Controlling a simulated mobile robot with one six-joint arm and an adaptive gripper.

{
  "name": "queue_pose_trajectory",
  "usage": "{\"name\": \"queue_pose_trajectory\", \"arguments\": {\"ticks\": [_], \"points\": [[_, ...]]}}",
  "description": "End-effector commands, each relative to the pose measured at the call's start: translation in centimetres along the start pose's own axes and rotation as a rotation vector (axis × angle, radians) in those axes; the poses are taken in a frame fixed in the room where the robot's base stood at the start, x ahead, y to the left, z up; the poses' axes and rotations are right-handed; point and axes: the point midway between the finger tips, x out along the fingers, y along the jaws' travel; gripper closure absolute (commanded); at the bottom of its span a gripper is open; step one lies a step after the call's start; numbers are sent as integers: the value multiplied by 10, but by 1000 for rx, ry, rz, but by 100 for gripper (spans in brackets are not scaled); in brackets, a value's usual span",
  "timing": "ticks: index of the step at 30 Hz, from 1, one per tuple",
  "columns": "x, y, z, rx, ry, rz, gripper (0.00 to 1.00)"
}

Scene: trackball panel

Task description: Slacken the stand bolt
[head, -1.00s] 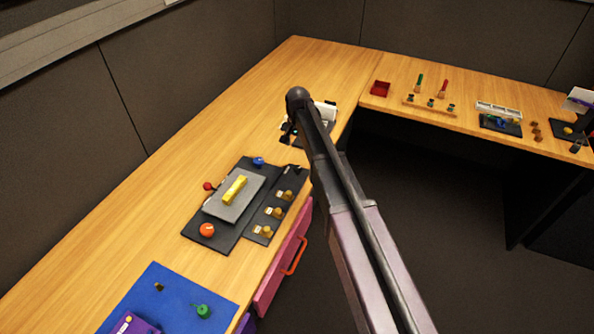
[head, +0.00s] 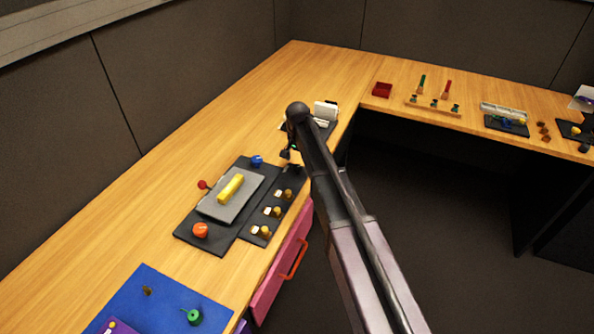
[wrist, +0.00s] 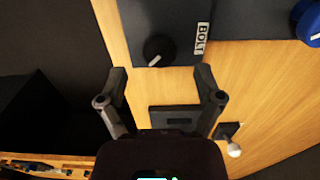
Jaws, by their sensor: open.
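The stand bolt is a round black knob (wrist: 158,50) beside a white label (wrist: 202,39) reading BOLT, at the edge of the dark panel (wrist: 240,18) in the wrist view. My gripper (wrist: 161,78) is open and empty. Its two fingers point towards the bolt from below in the picture, one to each side, and appear apart from it. In the head view my gripper (head: 287,153) is a small dark shape near the far right corner of the panel (head: 205,244). I cannot make out the bolt clearly there.
A black stand with a white block (head: 325,110) is behind my arm.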

Motion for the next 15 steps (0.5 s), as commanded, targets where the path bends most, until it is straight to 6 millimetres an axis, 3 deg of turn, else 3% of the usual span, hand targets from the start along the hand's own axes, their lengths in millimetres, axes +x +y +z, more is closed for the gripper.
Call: {"name": "queue_pose_trajectory", "arguments": {"ticks": [6,15], "points": [[20,0,0,0,0,0,15],[29,0,0,0,0,0,15]]}}
